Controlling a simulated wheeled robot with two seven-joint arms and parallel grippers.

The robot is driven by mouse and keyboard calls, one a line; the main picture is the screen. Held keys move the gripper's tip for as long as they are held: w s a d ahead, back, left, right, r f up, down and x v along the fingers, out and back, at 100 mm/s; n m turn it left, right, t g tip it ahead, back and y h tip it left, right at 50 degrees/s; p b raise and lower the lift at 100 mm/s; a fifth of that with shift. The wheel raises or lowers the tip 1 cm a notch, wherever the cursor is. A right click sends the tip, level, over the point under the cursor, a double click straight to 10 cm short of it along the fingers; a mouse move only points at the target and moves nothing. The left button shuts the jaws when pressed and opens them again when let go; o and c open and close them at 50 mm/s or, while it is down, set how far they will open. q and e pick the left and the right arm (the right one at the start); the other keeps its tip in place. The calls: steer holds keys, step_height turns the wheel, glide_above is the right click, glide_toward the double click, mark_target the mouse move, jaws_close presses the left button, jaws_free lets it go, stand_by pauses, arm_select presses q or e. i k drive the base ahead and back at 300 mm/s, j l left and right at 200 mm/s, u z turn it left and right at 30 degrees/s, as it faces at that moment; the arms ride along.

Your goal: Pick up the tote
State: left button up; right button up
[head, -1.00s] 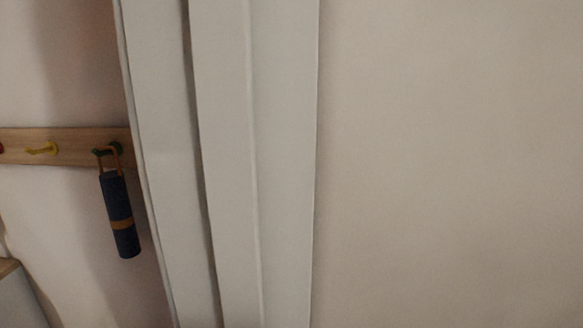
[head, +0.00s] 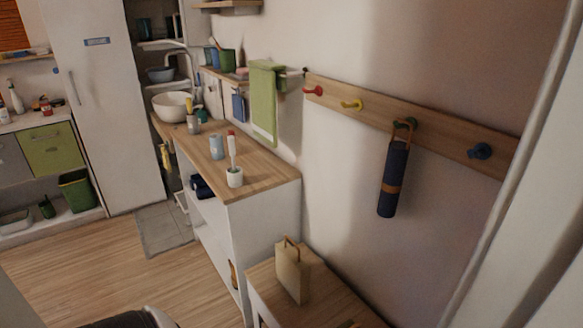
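A tan tote (head: 292,273) with a brown loop handle stands upright on a low wooden-topped cabinet (head: 335,302) near the bottom middle of the head view. Its front and one narrow side show. Nothing is touching it from above. Neither of my grippers is in view.
A wooden hook rail (head: 440,131) on the wall carries a dark blue rolled umbrella (head: 394,178) on its green hook. A white counter (head: 265,184) with a wooden top holds a basin (head: 172,106) and cups. Wooden floor (head: 75,270) is open at left. A doorway edge stands at right.

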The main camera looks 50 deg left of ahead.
mark_target(293, 272)
steer(key=u, duration=1.5)
steer(key=i+j+z, duration=0.15)
steer(key=j+z, duration=0.2)
steer(key=i+j+z, duration=0.1)
steer(key=j+z, duration=0.25)
steer(key=j, duration=0.2)
steer(key=i+j+z, duration=0.1)
steer(key=j+z, duration=0.25)
steer(key=j, duration=0.1)
